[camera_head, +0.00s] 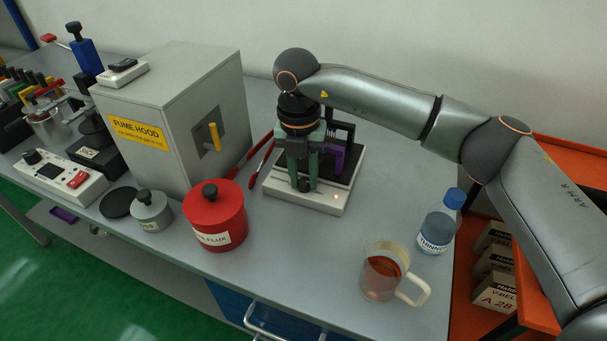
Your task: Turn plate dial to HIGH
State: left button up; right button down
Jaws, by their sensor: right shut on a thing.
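A plate unit (318,203) with a pale base and dark top stands on the bench, right of the fume hood. Its black dial (304,186) is on the front of the base, and a small red light (336,196) glows to its right. My right gripper (303,183) points down from above and is shut on the dial. The fingers partly cover the dial, so its pointer and any markings cannot be read. My left gripper is not in view.
The grey fume hood (190,110) stands left of the plate. A red flux pot (215,222) and red-handled tool (258,158) are close by. A glass mug (382,275) and thinner bottle (438,230) stand at right. The bench in front of the plate is clear.

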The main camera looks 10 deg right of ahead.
aim_at(300, 181)
jog(key=c, duration=0.6)
grip_release()
jog(key=r, duration=1.2)
jog(key=shift+w+a+r, duration=0.15)
jog(key=shift+a+r, duration=0.15)
